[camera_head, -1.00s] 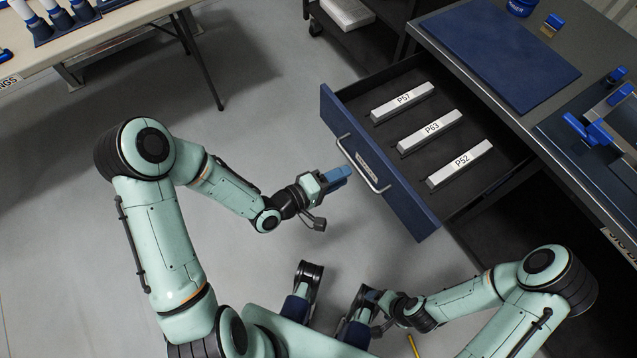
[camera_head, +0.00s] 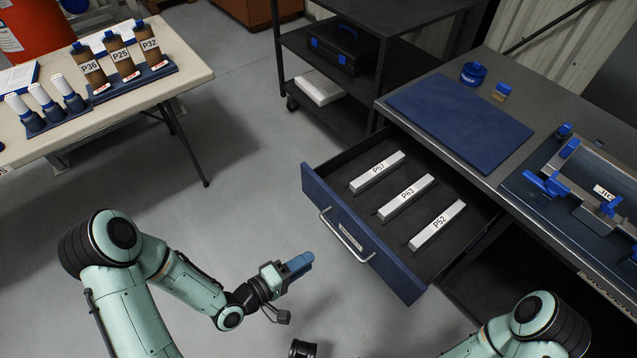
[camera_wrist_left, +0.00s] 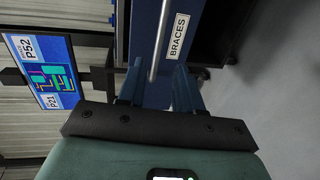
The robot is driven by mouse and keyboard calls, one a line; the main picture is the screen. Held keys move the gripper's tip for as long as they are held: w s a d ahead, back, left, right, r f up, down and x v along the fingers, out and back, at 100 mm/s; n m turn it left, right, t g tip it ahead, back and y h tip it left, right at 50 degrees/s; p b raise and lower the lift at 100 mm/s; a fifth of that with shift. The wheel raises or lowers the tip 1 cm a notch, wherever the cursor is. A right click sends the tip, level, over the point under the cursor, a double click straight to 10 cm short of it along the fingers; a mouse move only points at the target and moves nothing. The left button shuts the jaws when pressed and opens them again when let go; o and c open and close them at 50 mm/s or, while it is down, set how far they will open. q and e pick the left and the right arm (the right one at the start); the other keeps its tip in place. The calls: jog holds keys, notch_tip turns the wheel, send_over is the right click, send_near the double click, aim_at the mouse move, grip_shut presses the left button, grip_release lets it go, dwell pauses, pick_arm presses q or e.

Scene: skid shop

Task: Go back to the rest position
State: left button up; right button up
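My left gripper (camera_head: 300,264) is in front of the open drawer (camera_head: 345,215), below and left of its handle (camera_head: 346,236) in the head view and apart from it. In the left wrist view its two blue fingers (camera_wrist_left: 158,88) stand apart with nothing held between them. The drawer's blue front and handle show beyond the fingers there, with a label reading BRACES (camera_wrist_left: 177,35). In the head view the drawer holds the bars P57 (camera_head: 377,172), P63 (camera_head: 405,197) and P52 (camera_head: 437,226). My right gripper is outside the head view; only part of its arm shows at bottom right.
A workbench (camera_head: 540,110) with a blue mat and a clamp fixture stands at right. A pale table (camera_head: 190,72) with labelled bottles is at upper left. A dark shelf cart (camera_head: 345,105) is behind. Grey floor is clear between the table and the drawer.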

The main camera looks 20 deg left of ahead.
pick_arm(q)
jog(key=s+d+f+m+g+y+p, duration=0.1)
jog(key=s+f+m+g+y+p, duration=0.2)
jog(key=s+f+g+p, duration=0.5)
jog(key=s+f+m+g+y+p, duration=0.2)
jog(key=s+f+m+g, duration=0.1)
jog(key=s, duration=0.6)
jog(key=f+g, duration=0.1)
jog(key=g, duration=0.1)
jog(key=shift+s+d+f+m+g+y+p, duration=0.2)
jog(key=shift+s+m+g+y+p, duration=0.1)
jog(key=shift+m+p, duration=0.1)
